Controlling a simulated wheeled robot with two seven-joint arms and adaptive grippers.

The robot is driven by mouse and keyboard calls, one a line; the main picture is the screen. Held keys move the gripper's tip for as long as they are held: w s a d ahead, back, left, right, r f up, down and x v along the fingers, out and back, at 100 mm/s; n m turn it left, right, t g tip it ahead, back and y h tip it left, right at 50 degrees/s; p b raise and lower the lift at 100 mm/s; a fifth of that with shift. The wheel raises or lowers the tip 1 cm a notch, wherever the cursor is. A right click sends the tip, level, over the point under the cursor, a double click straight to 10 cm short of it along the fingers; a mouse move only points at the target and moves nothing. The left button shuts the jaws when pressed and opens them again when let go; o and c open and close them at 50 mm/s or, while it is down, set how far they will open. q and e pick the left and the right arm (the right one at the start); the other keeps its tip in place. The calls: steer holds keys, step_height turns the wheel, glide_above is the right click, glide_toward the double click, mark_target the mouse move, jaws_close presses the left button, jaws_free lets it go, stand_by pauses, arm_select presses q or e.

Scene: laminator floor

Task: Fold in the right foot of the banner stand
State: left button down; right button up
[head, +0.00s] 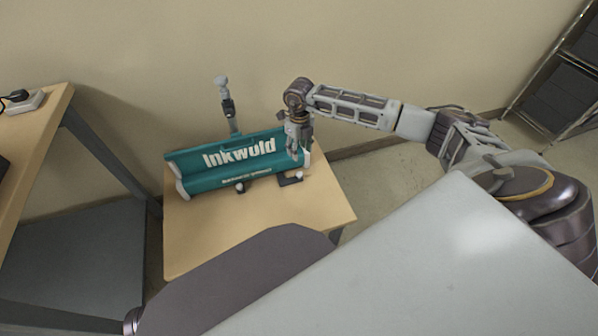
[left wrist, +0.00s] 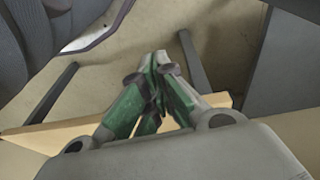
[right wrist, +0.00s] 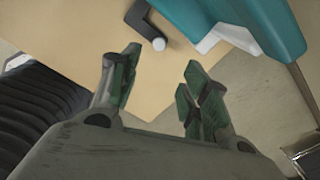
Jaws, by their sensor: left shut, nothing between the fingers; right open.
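The teal banner stand (head: 240,160) with white lettering lies lengthwise on a small wooden table; its teal body and pale end cap also show in the right wrist view (right wrist: 245,15). Its right foot (head: 289,181) is a dark bent piece with a white knob, sticking out in front of the body. The foot also shows in the right wrist view (right wrist: 146,24). My right gripper (right wrist: 160,65) is open and empty, pointing down above the table, with the foot beyond its fingertips. My left gripper (left wrist: 158,62) is shut and empty; I cannot pick it out in the head view.
The wooden table (head: 205,235) is bare in front of the stand. A desk with a power strip (head: 22,103) stands left, and shelving (head: 560,90) far right.

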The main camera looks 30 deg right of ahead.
mark_target(299, 174)
steer(key=shift+f, duration=0.15)
step_height(299, 174, down, 12)
steer(key=b, duration=0.3)
steer(key=shift+f, duration=0.2)
arm_select(q)
steer(key=shift+t+h, duration=0.3)
steer(key=shift+t, duration=0.3)
steer(key=shift+w+d+r, duration=0.1)
steer(key=shift+d+r, duration=0.05)
steer(key=shift+r, duration=0.65)
steer(key=shift+w+d+r, duration=0.1)
steer(key=shift+d+r, duration=0.05)
steer(key=shift+r, duration=0.65)
steer(key=shift+w+d+r, duration=0.1)
steer(key=shift+d+r, duration=0.05)
steer(key=shift+r, duration=0.65)
arm_select(e)
steer(key=shift+f, duration=0.55)
arm_select(q)
steer(key=shift+s, duration=0.1)
steer(key=shift+f, duration=0.1)
arm_select(e)
jaws_close()
